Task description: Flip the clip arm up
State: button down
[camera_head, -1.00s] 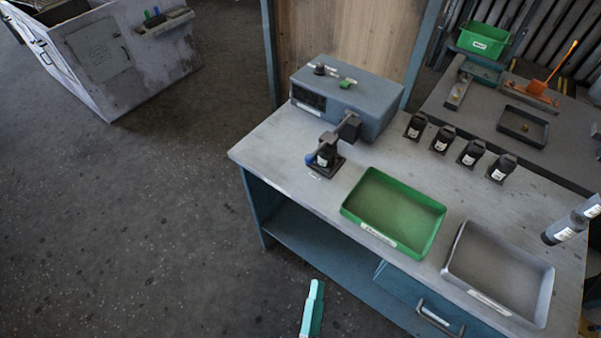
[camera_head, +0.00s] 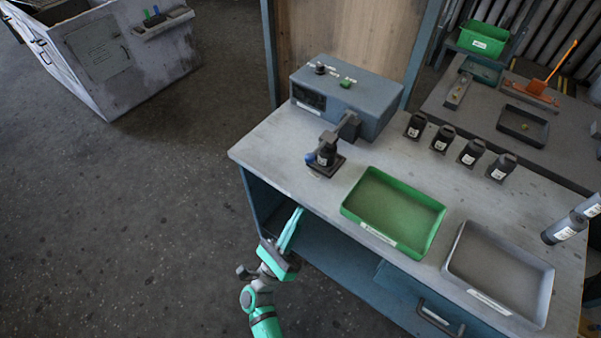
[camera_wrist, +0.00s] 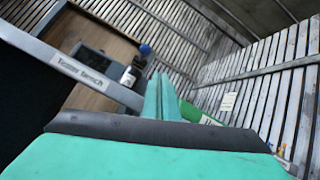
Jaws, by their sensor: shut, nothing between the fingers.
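The clip arm (camera_head: 337,129) is a dark lever on the grey-blue tester box (camera_head: 354,95), reaching toward a black fixture (camera_head: 326,160) with a blue knob (camera_head: 310,158). The fixture stands on the bench in front of the box. In the wrist view the blue knob (camera_wrist: 145,50) shows beyond my fingers, with the box (camera_wrist: 95,65) to its left. My gripper (camera_head: 297,212) is shut and empty, in front of the bench's front edge, below and to the left of the fixture, apart from it. Its green fingers also show in the wrist view (camera_wrist: 161,95).
A green tray (camera_head: 393,213) and a grey tray (camera_head: 498,272) lie on the bench to the right of the fixture. Several black labelled blocks (camera_head: 440,139) stand behind them. The bench's front edge (camera_head: 290,192) lies between my gripper and the fixture.

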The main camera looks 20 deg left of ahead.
jog(key=w+a+m+g+h, duration=0.2)
jog(key=a+m, duration=0.4)
jog(key=m, duration=0.4)
jog(key=w+h, duration=0.1)
jog(key=h, duration=0.1)
jog(key=shift+w+a+g+h, duration=0.15)
jog(key=shift+a+g+h, duration=0.15)
jog(key=shift+a, duration=0.05)
jog(key=x, duration=1)
jog(key=shift+d, duration=0.15)
